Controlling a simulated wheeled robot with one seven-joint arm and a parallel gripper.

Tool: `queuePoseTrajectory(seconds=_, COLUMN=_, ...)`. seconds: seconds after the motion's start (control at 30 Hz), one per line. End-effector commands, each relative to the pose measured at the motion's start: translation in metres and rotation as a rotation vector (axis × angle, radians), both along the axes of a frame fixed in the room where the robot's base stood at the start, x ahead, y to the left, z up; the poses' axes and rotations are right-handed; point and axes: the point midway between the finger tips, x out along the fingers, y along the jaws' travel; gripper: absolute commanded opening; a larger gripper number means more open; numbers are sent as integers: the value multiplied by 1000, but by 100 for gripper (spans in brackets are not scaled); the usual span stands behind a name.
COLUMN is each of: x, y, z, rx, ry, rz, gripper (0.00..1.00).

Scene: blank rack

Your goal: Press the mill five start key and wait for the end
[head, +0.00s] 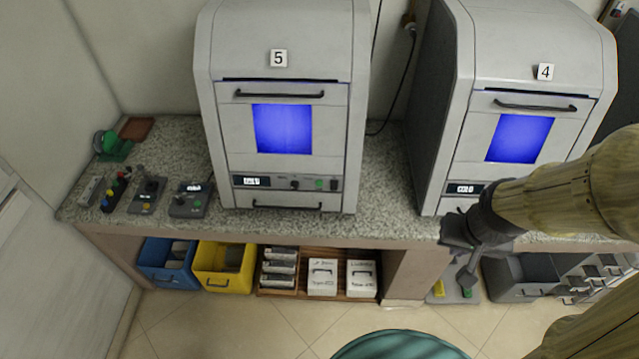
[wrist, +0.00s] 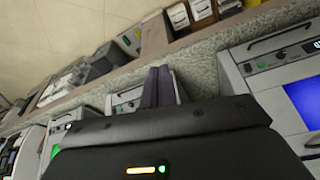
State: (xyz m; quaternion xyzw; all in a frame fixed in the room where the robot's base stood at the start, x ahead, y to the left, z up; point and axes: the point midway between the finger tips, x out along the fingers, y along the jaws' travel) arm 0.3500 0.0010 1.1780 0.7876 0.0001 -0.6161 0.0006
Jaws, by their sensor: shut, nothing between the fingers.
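Mill five (head: 225,75) stands at the left of the counter in the head view, with a white 5 label, a door shut over a lit blue window, and a handle. Its front panel has a small lit display (head: 251,181), too small to read surely, a dark knob, a green key (head: 319,184) and a dark switch. My gripper (head: 466,282) is in front of the counter below mill four, well right of mill five and touching no key. In the wrist view its two dark fingers (wrist: 160,84) are together and empty.
Mill four (head: 545,95) stands to the right, its panel partly behind my arm. Small control boxes (head: 189,200) sit on the counter's left end. Blue (head: 168,262) and yellow bins (head: 224,266) and white boxes (head: 322,278) fill the shelf below.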

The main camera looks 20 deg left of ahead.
Motion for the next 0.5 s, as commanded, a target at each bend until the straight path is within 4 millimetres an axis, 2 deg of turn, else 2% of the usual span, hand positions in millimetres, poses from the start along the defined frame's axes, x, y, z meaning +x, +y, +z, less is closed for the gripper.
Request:
queuePoseTrajectory(seconds=0.17, x=32, y=13, z=-39, rx=4, ry=-85, rz=19, gripper=0)
queuePoseTrajectory(seconds=0.27, x=64, y=32, z=-72, rx=34, ry=-179, rz=46, gripper=0)
queuePoseTrajectory(seconds=0.37, x=96, y=62, z=-106, rx=106, ry=-284, rz=75, gripper=0)
queuePoseTrajectory(seconds=0.5, x=131, y=115, z=-148, rx=270, ry=-414, rz=113, gripper=0)
